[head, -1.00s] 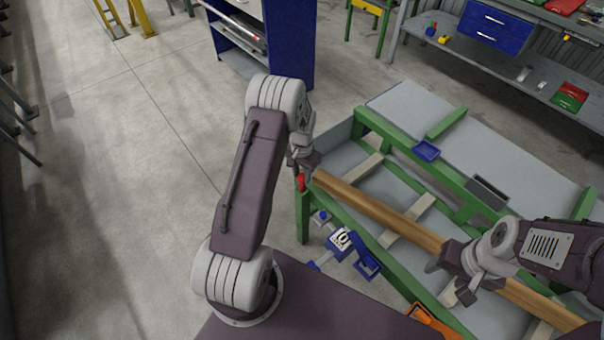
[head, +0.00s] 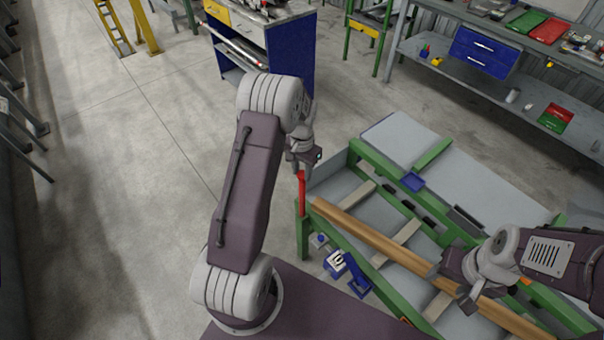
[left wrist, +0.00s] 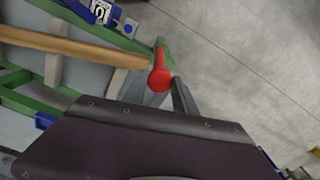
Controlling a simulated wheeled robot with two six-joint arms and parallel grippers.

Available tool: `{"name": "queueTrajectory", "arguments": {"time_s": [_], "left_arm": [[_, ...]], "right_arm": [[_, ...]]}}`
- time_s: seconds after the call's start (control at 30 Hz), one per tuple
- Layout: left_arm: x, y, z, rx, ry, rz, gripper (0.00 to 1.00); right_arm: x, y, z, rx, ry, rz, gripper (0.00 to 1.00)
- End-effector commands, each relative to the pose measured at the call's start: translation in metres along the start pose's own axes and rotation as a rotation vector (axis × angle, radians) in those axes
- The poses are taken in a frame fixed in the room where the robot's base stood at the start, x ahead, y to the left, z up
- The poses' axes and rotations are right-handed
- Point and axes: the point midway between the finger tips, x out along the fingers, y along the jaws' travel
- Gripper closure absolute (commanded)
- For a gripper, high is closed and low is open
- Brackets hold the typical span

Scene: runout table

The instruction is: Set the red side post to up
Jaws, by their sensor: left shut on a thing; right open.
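The red side post (head: 301,193) stands upright at the near left corner of the green table frame (head: 303,238), with a long red length showing above the green. My left gripper (head: 302,168) is at its top, shut on it. The left wrist view shows the red post (left wrist: 160,74) between the two grey fingers (left wrist: 158,88), its lower end running to the green frame. My right gripper (head: 451,288) is open, its fingers over the wooden beam (head: 375,239); I cannot tell whether they touch it.
The beam lies along the table on pale cross slats. A blue clamp-like fixture (head: 347,272) is on the table's near side. A small blue tray (head: 412,181) sits on the green frame. A blue cabinet (head: 290,55) stands behind.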

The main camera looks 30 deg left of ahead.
Motion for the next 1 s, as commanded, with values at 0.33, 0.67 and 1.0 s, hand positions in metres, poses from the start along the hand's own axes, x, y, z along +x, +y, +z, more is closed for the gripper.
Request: {"name": "queueTrajectory", "arguments": {"time_s": [0.33, 0.67, 1.0], "left_arm": [[-0.013, -0.001, -0.001, 0.0, 0.005, -0.002, 1.0], [-0.014, -0.001, -0.002, 0.0, 0.007, -0.003, 0.45], [-0.022, -0.001, -0.002, 0.0, 0.006, -0.002, 0.45]], "right_arm": [[-0.008, 0.0, -0.001, 0.0, 0.0, 0.0, 0.45], [-0.009, 0.0, -0.001, 0.0, 0.0, 0.0, 0.45], [-0.005, 0.0, -0.001, 0.0, 0.0, 0.0, 0.45]]}}
